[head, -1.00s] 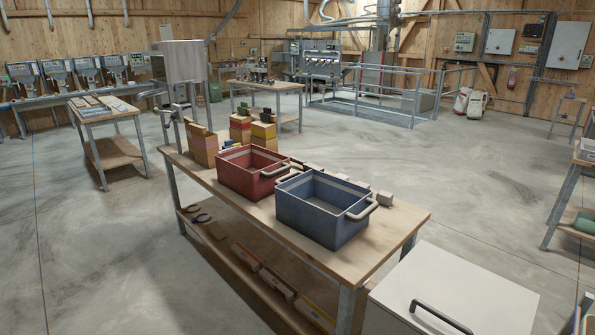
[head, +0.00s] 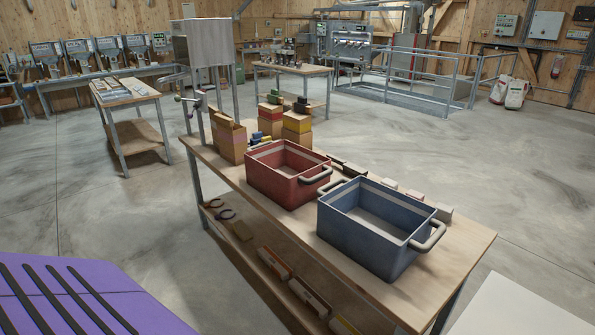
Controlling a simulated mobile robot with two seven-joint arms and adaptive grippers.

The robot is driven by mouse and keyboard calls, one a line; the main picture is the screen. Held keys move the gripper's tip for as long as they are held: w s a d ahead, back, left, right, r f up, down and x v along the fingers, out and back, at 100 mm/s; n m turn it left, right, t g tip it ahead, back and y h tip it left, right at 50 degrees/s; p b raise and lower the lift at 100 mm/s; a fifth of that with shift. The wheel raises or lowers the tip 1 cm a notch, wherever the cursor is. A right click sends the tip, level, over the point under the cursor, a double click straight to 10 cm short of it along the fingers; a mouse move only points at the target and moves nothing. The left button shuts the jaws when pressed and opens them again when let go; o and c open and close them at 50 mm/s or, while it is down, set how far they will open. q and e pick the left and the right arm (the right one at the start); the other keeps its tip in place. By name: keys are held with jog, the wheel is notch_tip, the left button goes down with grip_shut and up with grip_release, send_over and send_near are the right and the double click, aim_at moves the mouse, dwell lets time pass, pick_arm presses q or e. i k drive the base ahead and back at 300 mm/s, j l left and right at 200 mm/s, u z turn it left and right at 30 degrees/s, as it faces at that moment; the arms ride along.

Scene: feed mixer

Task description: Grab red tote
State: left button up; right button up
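The red tote (head: 272,180) stands upright on the wooden workbench (head: 462,253), near the middle of its top. It is an open box with a pale grey handle at its right end, and its inside looks empty. The blue tote (head: 362,235) stands just to its right and nearer to me, also open, with a handle at each end. Neither of my grippers shows in the head view.
Stacked cardboard boxes (head: 230,143) stand behind the red tote's left side. Small blocks (head: 416,197) line the bench's far edge. The lower shelf holds boxes and tools. A purple surface with dark strips (head: 62,300) fills the lower left. A white top (head: 525,308) is at lower right.

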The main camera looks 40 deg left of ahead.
aim_at(290, 174)
jog(key=i+j, duration=0.15)
jog(key=j, duration=0.25)
jog(key=i+j+z, duration=0.1)
jog(key=j, duration=0.3)
jog(key=i+j, duration=0.2)
jog(key=j, duration=0.25)
jog(key=i+j, duration=0.15)
jog(key=j, duration=0.25)
jog(key=i+j+z, duration=0.1)
jog(key=j, duration=0.35)
